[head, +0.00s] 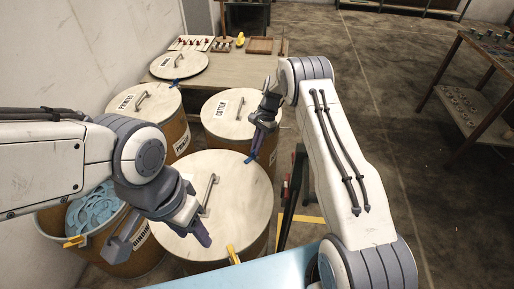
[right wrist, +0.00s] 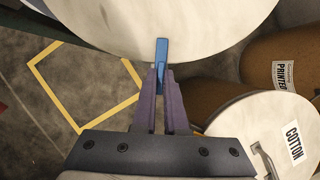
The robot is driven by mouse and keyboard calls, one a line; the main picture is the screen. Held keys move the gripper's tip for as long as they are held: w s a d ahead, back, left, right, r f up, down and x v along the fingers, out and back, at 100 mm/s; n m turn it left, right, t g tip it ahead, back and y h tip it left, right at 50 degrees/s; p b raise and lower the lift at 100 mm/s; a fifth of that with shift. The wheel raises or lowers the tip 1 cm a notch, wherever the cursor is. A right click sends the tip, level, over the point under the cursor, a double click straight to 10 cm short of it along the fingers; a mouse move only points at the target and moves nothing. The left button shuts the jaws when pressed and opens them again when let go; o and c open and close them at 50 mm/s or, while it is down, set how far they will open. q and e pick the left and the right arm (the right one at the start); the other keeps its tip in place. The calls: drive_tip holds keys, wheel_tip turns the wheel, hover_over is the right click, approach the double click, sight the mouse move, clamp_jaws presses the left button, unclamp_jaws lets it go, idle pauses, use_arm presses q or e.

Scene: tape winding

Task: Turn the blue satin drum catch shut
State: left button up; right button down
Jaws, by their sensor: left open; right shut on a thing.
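The large drum's pale round lid (head: 232,178) is in the middle of the head view, with a bar handle. The blue catch (right wrist: 161,52) stands at the lid's rim in the right wrist view. It also shows at the far right rim in the head view (head: 250,160). My right gripper (right wrist: 161,72) is shut on the blue catch, its purple fingers pinching the lower part. My left gripper (head: 203,236) is open and empty over the near part of the lid. A yellow catch (head: 233,255) is at the near rim, apart from my grippers.
An open drum (head: 125,262) with light-blue pieces stands at the left. Lidded drums marked COTTON (head: 232,103) and PRINTED (head: 158,103) stand behind. A bench (head: 208,86) is at the back, and a dark table (head: 489,60) at the right.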

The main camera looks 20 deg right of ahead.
drive_tip(key=shift+s+n+g, duration=0.1)
drive_tip(key=shift+n+g, duration=0.2)
drive_tip(key=shift+n, duration=0.2)
drive_tip(key=c, duration=1)
unclamp_jaws()
drive_tip(key=shift+o, duration=0.2)
drive_tip(key=shift+r, duration=0.1)
drive_tip(key=v, duration=1)
drive_tip(key=shift+r, duration=0.15)
